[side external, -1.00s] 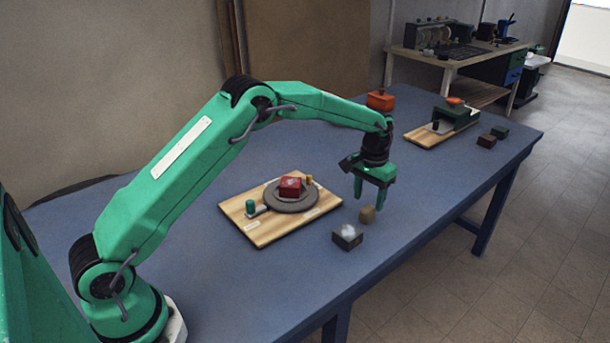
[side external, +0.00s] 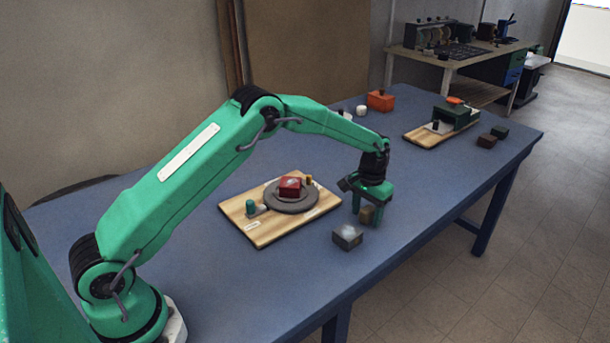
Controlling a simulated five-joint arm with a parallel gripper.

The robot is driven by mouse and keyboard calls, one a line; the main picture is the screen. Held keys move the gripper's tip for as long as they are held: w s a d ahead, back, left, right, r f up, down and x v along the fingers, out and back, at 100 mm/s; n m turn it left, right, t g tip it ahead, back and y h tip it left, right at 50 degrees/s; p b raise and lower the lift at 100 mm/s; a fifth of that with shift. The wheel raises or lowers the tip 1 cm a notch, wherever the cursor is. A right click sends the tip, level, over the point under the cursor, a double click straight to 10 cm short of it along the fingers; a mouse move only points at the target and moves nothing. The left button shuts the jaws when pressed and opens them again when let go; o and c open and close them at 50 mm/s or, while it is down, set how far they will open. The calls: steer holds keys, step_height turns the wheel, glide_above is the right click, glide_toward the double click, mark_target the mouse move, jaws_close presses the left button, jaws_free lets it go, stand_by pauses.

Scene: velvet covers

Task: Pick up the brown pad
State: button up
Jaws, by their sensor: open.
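The brown pad (side external: 366,216) looks like a small tan-brown block standing on the blue table near its front edge. My gripper (side external: 368,207) points down over it, with its green fingers low on either side of the block. The gripper is open, and I see a gap at the fingers. The fingers partly cover the block, so I cannot tell whether they touch it.
A dark block with a pale top (side external: 347,237) sits close by at the front. A wooden board (side external: 258,231) with a grey disc and red block lies to the left. An orange box (side external: 380,100), a second board (side external: 421,136) and small dark blocks (side external: 487,141) lie farther back.

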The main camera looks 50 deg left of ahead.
mark_target(367, 209)
steer(key=shift+c, duration=0.2)
steer(key=c, duration=1)
steer(key=shift+r, duration=0.1)
steer(key=shift+r, duration=0.5)
step_height(367, 209, up, 3)
steer(key=shift+r, duration=0.15)
steer(key=s+d+r, duration=0.6)
steer(key=d, duration=0.3)
steer(key=shift+s+d+r, duration=0.2)
steer(key=shift+d+r, duration=0.1)
steer(key=shift+d, duration=0.1)
